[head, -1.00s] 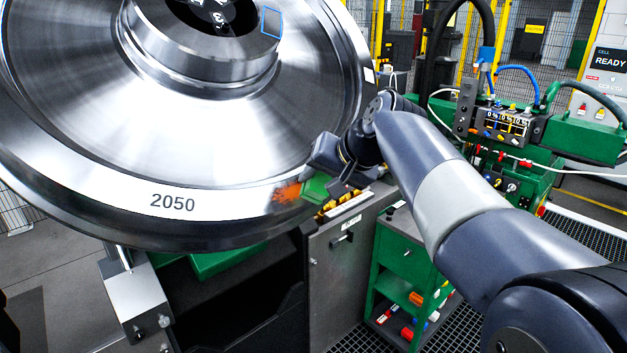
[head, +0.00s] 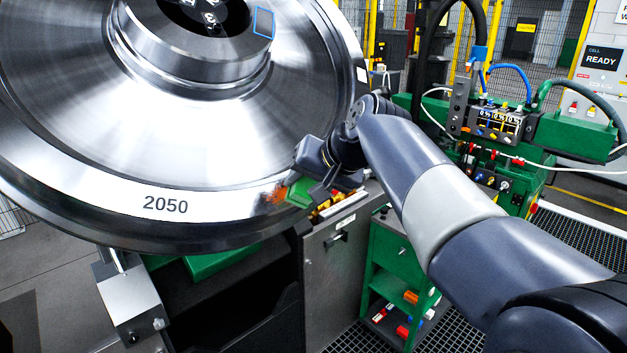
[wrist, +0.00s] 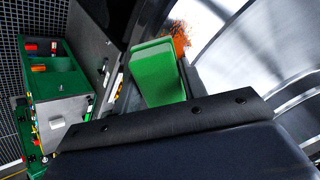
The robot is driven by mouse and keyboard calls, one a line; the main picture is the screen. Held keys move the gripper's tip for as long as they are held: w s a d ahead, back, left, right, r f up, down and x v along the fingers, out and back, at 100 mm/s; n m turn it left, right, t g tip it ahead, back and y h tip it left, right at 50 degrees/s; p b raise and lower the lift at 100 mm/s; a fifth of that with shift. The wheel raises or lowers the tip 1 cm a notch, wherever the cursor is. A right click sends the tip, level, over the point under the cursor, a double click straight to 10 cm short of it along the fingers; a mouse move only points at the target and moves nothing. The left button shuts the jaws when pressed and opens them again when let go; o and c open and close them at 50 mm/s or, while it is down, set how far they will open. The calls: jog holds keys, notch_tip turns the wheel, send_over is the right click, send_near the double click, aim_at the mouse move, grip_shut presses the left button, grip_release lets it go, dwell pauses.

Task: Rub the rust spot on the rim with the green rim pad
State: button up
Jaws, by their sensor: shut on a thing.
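The large steel rail wheel (head: 150,120) fills the left of the head view, with "2050" printed on its rim. The orange-brown rust spot (head: 276,195) is on the rim at the lower right; it also shows in the wrist view (wrist: 181,38). My gripper (head: 315,188) is shut on the green rim pad (head: 299,192), held at the rim just right of the rust. In the wrist view the pad (wrist: 158,75) reaches to the rust's edge and partly hides it. I cannot tell whether the pad presses on the rim.
A grey cabinet (head: 332,262) and a green shelf cart (head: 392,250) with small coloured items stand below and right of the wheel. A green machine with hoses (head: 500,150) stands at the right. The wheel rests above a metal block (head: 135,295).

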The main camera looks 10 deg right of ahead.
aim_at(266, 203)
jog(key=shift+s+a+f, duration=0.1)
jog(key=shift+s+a, duration=0.6)
jog(key=shift+a, duration=0.35)
jog(key=shift+s+a+r, duration=0.1)
jog(key=shift+s+a, duration=0.65)
jog(key=shift+a, duration=0.25)
jog(key=shift+s+a+f, duration=0.1)
jog(key=shift+s+a, duration=0.6)
jog(key=shift+a, duration=0.35)
jog(key=shift+s+d+r, duration=0.1)
jog(key=shift+r, duration=0.2)
jog(key=shift+p+v, duration=1.25)
jog(key=shift+v, duration=1.45)
jog(key=p+v, duration=0.1)
jog(key=v, duration=0.2)
